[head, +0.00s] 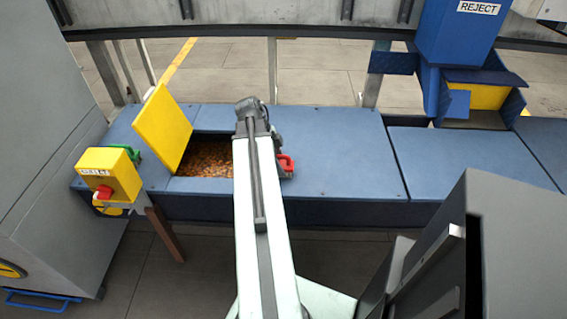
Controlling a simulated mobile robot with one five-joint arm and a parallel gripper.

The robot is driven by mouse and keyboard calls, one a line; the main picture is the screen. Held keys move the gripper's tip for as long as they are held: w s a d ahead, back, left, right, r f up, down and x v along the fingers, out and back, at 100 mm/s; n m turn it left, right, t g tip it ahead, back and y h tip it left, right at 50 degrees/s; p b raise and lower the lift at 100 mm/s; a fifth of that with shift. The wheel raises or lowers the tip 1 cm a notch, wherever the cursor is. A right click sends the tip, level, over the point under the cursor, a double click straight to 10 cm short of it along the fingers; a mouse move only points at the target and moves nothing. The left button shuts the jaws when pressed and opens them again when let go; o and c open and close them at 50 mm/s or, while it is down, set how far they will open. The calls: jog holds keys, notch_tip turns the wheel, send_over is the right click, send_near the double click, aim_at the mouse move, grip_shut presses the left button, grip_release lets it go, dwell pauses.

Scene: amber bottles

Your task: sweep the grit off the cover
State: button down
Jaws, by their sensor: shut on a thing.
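My arm reaches out over a blue covered bench, and its end folds down behind its long link. My gripper (278,150) shows only in part at the right of that link, low over the blue cover (335,150). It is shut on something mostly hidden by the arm. A red piece (286,164) shows at the gripper; I cannot tell whether it is the held thing. Left of the arm, an opening in the bench top shows amber-brown bits (208,157). I cannot make out loose grit on the cover's visible top.
A yellow flap (163,127) stands raised at the opening's left. A yellow box with a red knob (108,176) is at the bench's left end. A blue REJECT chute (455,35) stands back right. A dark grey cabinet (515,240) fills the front right.

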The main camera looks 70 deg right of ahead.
jog(key=shift+w+a+r, duration=0.1)
jog(key=shift+w+a, duration=0.2)
jog(key=shift+w, duration=0.4)
jog(key=shift+w+a, duration=0.25)
jog(key=shift+w, duration=0.45)
jog(key=shift+w+a, duration=0.3)
jog(key=shift+w, duration=0.5)
jog(key=shift+w+a, duration=0.3)
jog(key=shift+w, duration=0.45)
notch_tip(320, 180, up, 6)
jog(key=p, duration=0.6)
notch_tip(320, 180, up, 3)
jog(key=p, duration=0.3)
